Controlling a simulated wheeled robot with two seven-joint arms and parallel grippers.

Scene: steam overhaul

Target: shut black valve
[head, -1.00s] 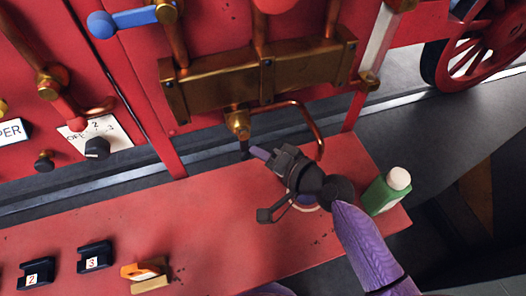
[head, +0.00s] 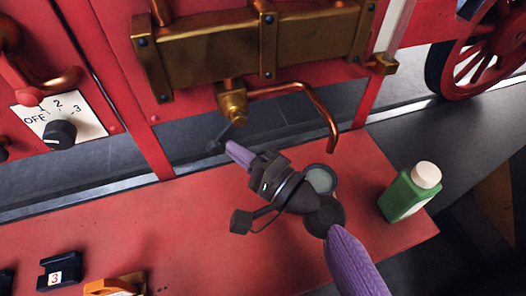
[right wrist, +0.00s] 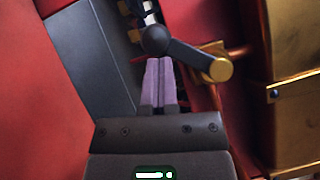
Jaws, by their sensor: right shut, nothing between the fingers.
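The black valve's lever (head: 226,133) hangs from a brass fitting (head: 235,115) under the brass block and ends in a round black knob. In the right wrist view the black lever (right wrist: 188,55) slants from its brass pivot at right to the knob at upper left. My right gripper (head: 232,150) is shut and empty, its purple fingertips right beside the knob. In the right wrist view the fingertips (right wrist: 158,62) sit just below the knob; I cannot tell whether they touch it. My left gripper is not in view.
A copper pipe (head: 305,90) curves down right of the valve. A green bottle (head: 404,197) and a round grey-topped thing (head: 321,179) stand on the red shelf (head: 190,235). A black dial (head: 60,134) is at left. An orange block (head: 115,286) lies at lower left.

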